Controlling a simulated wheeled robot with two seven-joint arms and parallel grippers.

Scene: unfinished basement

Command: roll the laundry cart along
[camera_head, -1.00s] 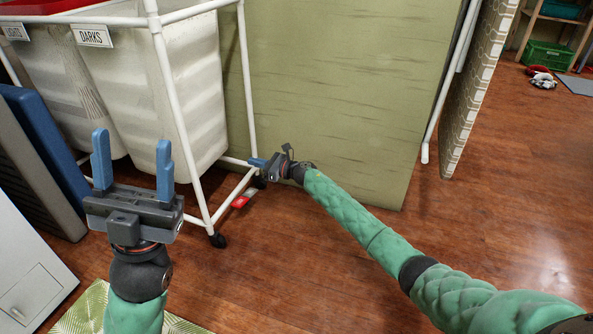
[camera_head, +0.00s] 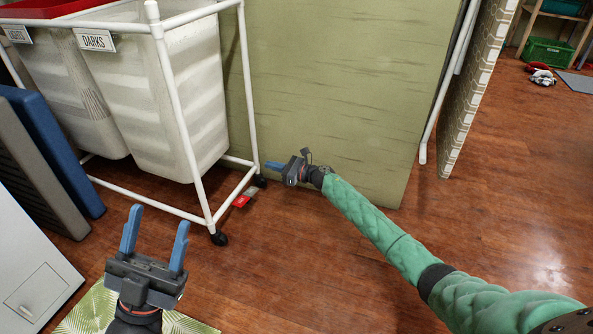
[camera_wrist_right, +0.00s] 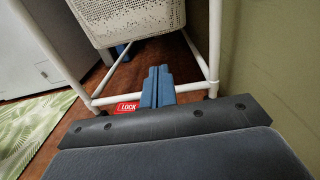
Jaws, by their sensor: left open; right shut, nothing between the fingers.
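The laundry cart (camera_head: 168,70) has a white pipe frame, white bags and a "DARKS" label, and stands at the upper left in the head view. A black caster (camera_head: 219,238) sits under its near corner. A red tag (camera_head: 241,201) shows low by the frame; in the right wrist view it reads "LOCK" (camera_wrist_right: 126,107). My left gripper (camera_head: 155,235) is open and empty, in front of the cart and apart from it. My right gripper (camera_head: 273,166) is shut and empty, just right of the cart's lower frame. Its closed blue fingers (camera_wrist_right: 157,80) point toward the cart's underside in the wrist view.
A green wall panel (camera_head: 330,90) stands close behind and right of the cart. Blue and grey panels (camera_head: 50,150) and a white cabinet (camera_head: 30,265) stand at the left. A leaf-patterned mat (camera_head: 90,312) lies in front. The wooden floor at right is open.

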